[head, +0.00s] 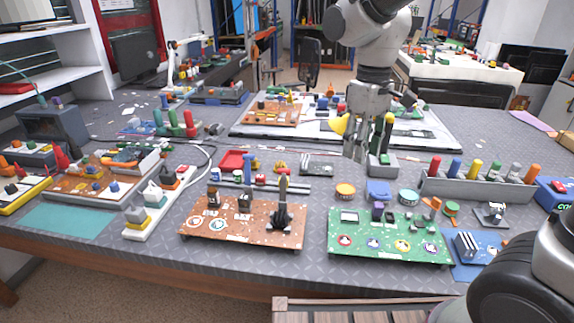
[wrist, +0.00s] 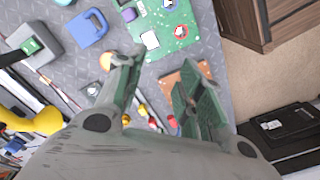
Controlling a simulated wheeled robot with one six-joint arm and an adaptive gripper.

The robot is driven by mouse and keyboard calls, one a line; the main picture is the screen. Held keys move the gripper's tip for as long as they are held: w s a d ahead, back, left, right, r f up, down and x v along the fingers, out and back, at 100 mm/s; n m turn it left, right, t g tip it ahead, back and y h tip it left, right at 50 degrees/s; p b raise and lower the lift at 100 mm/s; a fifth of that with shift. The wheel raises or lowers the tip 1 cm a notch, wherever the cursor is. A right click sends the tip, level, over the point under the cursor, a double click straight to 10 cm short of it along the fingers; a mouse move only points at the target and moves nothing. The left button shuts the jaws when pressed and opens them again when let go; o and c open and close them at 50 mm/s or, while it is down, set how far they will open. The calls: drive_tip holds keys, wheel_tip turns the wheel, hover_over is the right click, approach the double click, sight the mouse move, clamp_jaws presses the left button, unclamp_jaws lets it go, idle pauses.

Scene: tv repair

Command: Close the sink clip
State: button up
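The likely sink clip is the dark lever-like part (head: 282,214) standing upright at the right of the brown board (head: 215,228) in the head view. I cannot tell for certain that it is the sink clip, or whether it is closed. My gripper (head: 356,150) hangs above the table, behind and to the right of the brown board and apart from it. In the wrist view my gripper (wrist: 158,78) has its two fingers spread with nothing held between them. Part of the brown board (wrist: 180,78) shows there, mostly hidden behind one finger.
A green circuit board (head: 390,240) lies right of the brown board. A blue board with a finned block (head: 466,245) is at the right. A grey rack (head: 480,187) holds several coloured handles.

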sight(284, 184)
drive_tip(key=w+a+n, duration=0.2)
drive_tip(key=a, duration=0.3)
drive_tip(key=w+a+f+n, duration=0.1)
drive_tip(key=w+a+n, duration=0.1)
drive_tip(key=a, duration=0.3)
drive_tip(key=w+a+n, duration=0.3)
drive_tip(key=a+n, duration=0.1)
drive_tip(key=a, duration=0.2)
drive_tip(key=shift+a+f, duration=0.1)
drive_tip(key=shift+f, duration=0.3)
drive_tip(key=shift+w+f, duration=0.1)
drive_tip(key=shift+f, duration=0.15)
drive_tip(key=f, duration=0.7)
drive_tip(key=shift+s+f, duration=0.15)
drive_tip(key=shift+s, duration=0.1)
clamp_jaws()
